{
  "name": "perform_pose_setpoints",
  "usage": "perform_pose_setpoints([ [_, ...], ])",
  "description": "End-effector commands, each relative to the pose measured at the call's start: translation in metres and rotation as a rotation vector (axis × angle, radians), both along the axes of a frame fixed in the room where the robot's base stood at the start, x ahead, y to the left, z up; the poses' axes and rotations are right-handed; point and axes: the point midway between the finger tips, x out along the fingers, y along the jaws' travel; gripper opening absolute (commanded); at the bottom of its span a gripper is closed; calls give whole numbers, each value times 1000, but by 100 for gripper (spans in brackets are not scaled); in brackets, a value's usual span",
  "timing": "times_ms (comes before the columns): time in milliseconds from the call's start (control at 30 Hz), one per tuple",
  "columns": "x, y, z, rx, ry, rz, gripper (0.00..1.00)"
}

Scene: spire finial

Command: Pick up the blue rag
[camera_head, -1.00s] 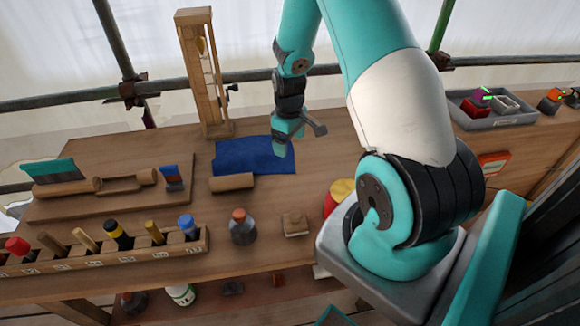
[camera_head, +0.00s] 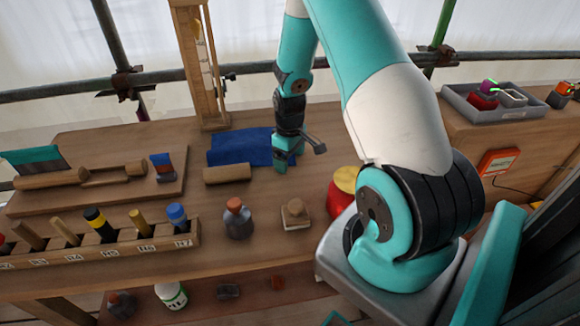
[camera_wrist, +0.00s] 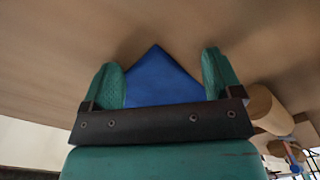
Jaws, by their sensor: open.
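The blue rag (camera_head: 236,147) lies flat on the wooden workbench in the head view. My gripper (camera_head: 283,164) is at the rag's right end and hides part of it. In the wrist view a pointed corner of the rag (camera_wrist: 160,80) shows between the two green fingers of my gripper (camera_wrist: 164,75). The fingers are apart, with the rag between them in the picture. I cannot tell whether they touch it.
A wooden cylinder (camera_head: 227,174) lies just in front of the rag. A wooden frame (camera_head: 190,60) stands behind it. A bottle (camera_head: 238,222), a small wooden block (camera_head: 295,213) and a red-yellow container (camera_head: 342,195) stand nearer. A grey tray (camera_head: 500,118) is at right.

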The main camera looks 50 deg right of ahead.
Motion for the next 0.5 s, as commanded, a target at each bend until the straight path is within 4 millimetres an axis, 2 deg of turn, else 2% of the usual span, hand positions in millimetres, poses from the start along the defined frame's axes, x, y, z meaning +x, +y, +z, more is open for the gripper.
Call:
perform_pose_setpoints([
  [200,-1,1,-1,3,3,1,84],
  [500,-1,2,-1,4,4,2,49],
])
